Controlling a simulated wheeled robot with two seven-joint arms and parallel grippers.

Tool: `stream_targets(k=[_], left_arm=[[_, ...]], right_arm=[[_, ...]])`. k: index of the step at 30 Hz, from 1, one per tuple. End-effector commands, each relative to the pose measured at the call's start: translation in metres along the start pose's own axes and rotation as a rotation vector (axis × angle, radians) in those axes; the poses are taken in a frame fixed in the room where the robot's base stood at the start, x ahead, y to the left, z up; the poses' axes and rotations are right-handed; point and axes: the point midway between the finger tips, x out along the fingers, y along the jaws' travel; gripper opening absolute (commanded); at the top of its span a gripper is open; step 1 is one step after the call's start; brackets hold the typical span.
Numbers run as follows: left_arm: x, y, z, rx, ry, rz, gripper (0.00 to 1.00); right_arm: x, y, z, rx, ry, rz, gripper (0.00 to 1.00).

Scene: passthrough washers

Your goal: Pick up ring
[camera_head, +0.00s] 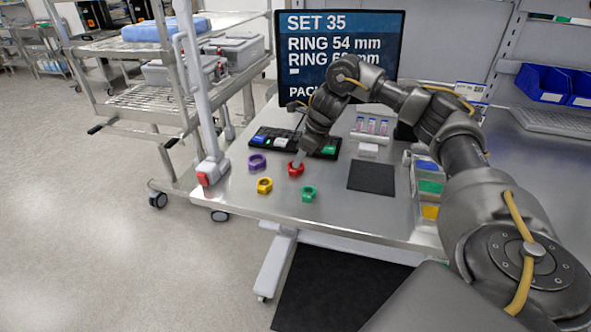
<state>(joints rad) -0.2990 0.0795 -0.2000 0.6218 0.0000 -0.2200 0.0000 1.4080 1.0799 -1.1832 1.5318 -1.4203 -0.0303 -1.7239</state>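Rings of several colours lie on the steel table. A red ring (295,170) sits nearest my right gripper (299,159). A purple ring (257,162) is to its left, a yellow ring (264,185) is lower left, and a green ring (309,194) is in front. My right arm comes in from the right and points its gripper down at the red ring's far side. The fingertips are at or just above the ring; contact and finger opening are too small to tell. My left gripper is out of view. The screen names rings of 54 mm and another, partly hidden size.

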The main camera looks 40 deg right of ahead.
Motion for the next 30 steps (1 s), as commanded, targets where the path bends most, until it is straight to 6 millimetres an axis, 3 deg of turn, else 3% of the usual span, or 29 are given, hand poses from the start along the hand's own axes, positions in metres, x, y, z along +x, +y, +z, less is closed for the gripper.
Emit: stream_targets(k=[9, 18, 25, 30], left_arm=[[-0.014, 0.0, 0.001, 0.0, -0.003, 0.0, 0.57], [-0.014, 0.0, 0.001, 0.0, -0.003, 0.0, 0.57], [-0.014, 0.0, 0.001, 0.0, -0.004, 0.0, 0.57], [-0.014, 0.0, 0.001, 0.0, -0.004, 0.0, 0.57]], right_arm=[[0.042, 0.001, -0.003, 0.0, 0.004, 0.002, 0.32], [0.048, 0.0, -0.003, 0.0, 0.002, 0.0, 0.32], [0.047, 0.001, -0.003, 0.0, 0.002, 0.001, 0.02], [0.047, 0.001, -0.003, 0.0, 0.002, 0.001, 0.0]])
